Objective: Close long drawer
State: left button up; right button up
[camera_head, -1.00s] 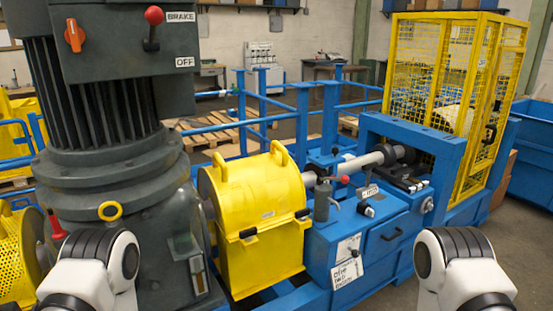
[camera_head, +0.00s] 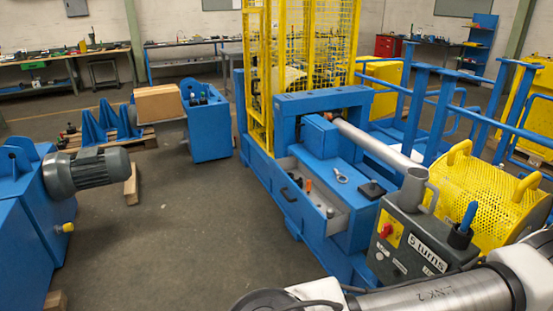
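The long drawer (camera_head: 302,208) stands pulled out of the blue machine near the middle of the head view. Its blue front faces the open floor on the left, with a dark handle (camera_head: 284,194) on it. Its grey inside shows, with a few small parts in it, one of them orange. A white and silver arm link of mine crosses the lower right corner, well below the drawer. Neither of my grippers shows, so I cannot tell how they stand.
Open grey floor (camera_head: 170,225) lies left of the drawer. A grey motor (camera_head: 88,170) on blue machinery stands at the far left. A grey control box (camera_head: 420,240) and a yellow perforated guard (camera_head: 485,195) stand at the right. A yellow mesh cage (camera_head: 325,40) rises behind the drawer.

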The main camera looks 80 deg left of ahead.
aim_at(323, 227)
jog(key=u, duration=2.6)
jog(key=i+j+z, duration=0.35)
jog(key=i, duration=0.4)
jog(key=i+j+z, duration=0.35)
jog(key=i+j, duration=0.2)
jog(key=i, duration=0.15)
